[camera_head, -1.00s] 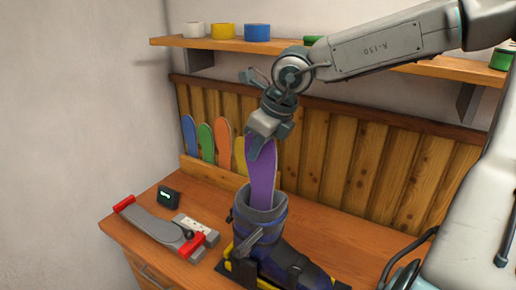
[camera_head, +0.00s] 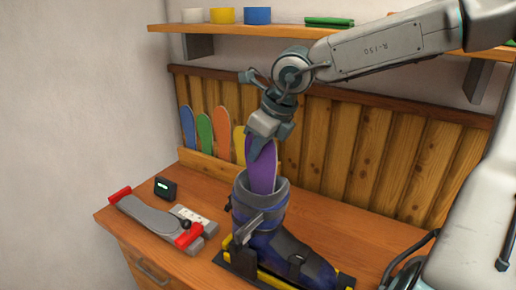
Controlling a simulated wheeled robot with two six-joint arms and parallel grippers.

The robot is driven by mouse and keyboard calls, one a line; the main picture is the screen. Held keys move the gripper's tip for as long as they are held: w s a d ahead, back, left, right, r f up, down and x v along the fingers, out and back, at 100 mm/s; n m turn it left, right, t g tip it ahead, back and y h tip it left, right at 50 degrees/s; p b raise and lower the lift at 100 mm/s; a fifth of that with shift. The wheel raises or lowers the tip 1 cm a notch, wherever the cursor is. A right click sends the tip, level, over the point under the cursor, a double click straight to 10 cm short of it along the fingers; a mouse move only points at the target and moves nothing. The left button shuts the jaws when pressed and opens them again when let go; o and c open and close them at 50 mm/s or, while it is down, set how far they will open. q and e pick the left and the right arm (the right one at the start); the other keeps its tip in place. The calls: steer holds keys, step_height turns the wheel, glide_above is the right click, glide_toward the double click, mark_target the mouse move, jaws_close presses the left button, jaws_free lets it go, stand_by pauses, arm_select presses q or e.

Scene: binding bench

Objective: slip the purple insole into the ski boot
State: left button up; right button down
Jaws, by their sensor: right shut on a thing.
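The purple insole (camera_head: 262,170) stands upright above the ski boot, its lower end inside the boot's cuff and hidden there. The ski boot (camera_head: 278,250) is dark blue and grey and stands on the bench with its toe to the right. My right gripper (camera_head: 261,146) comes down from above and is shut on the insole's upper end, a short way above the cuff. My left gripper is not in view.
A black and yellow frame (camera_head: 240,262) holds the boot. A grey device with red ends (camera_head: 152,218), a small black display (camera_head: 165,188) and a socket strip (camera_head: 195,219) lie left. Colored insoles (camera_head: 221,132) stand against the wooden back wall. A shelf (camera_head: 290,36) runs above.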

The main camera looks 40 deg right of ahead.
steer(key=c, duration=1.4)
jaws_free()
steer(key=b+v, duration=0.1)
steer(key=v, duration=0.9)
steer(key=shift+s+r, duration=0.2)
steer(key=shift+r, duration=0.15)
steer(key=shift+f, duration=0.15)
